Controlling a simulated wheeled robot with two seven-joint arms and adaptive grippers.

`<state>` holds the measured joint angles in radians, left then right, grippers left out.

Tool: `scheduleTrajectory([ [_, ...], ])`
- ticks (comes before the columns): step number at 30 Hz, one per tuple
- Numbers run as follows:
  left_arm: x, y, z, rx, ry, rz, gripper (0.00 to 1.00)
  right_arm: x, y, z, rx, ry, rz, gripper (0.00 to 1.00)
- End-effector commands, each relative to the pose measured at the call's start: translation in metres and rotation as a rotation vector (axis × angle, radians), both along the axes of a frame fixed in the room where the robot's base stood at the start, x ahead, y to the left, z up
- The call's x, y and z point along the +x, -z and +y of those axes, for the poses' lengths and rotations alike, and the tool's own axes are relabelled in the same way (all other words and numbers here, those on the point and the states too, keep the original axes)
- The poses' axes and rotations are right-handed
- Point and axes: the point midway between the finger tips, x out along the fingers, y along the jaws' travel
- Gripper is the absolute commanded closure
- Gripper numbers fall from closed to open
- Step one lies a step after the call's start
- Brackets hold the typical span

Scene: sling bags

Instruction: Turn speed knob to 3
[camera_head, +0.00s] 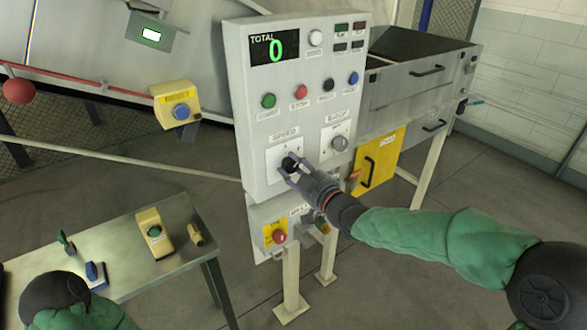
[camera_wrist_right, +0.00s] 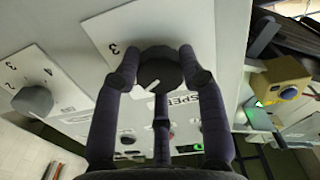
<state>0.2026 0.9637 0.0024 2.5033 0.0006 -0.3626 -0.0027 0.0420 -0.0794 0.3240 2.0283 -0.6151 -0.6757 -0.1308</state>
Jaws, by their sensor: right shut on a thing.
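The black speed knob (camera_head: 289,163) is on a white plate under the SPEED label, low on the grey control panel (camera_head: 240,110). My right gripper (camera_head: 287,168) is at the knob with its fingers around it. In the right wrist view, the fingers press on both sides of the knob (camera_wrist_right: 160,68), with another finger below it. The knob's white pointer mark shows at its lower edge, slightly left. A printed 3 is on the plate to the knob's upper left; other numbers are hidden. Only my left arm shows at the lower left of the head view, not its gripper.
A second, grey knob (camera_head: 340,143) is close to the right of the speed knob. Coloured buttons (camera_head: 300,92) and a display reading 0 (camera_head: 274,49) are above. A red button (camera_head: 279,237) is below. A metal table (camera_head: 120,230) with small items stands at left.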

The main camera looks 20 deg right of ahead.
Motion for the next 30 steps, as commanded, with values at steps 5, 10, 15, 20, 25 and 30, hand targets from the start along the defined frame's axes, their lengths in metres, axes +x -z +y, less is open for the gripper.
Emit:
scheduleTrajectory([
  [5, 0.0, -0.001, 0.0, 0.0, 0.0, 0.0, 0.6, 0.0, 0.004, 0.0, 0.03, 0.0, 0.02, 0.91],
  [10, 0.0, -0.003, 0.0, 0.0, 0.0, 0.0, 0.6, 0.0, 0.004, 0.0, 0.109, 0.0, 0.051, 0.91],
  [15, 0.0, -0.007, 0.0, 0.0, 0.0, 0.0, 0.6, 0.0, 0.004, 0.001, 0.234, 0.0, 0.097, 0.91],
  [20, 0.0, -0.011, 0.0, 0.0, 0.0, 0.0, 0.6, -0.001, 0.005, 0.001, 0.375, 0.0, 0.15, 0.91],
  [25, 0.0, -0.017, 0.0, 0.0, 0.0, 0.0, 0.6, -0.001, 0.006, 0.002, 0.527, 0.001, 0.207, 0.91],
  [30, 0.0, -0.023, 0.0, 0.0, 0.0, 0.0, 0.6, -0.001, 0.006, 0.002, 0.672, 0.001, 0.262, 0.91],
])
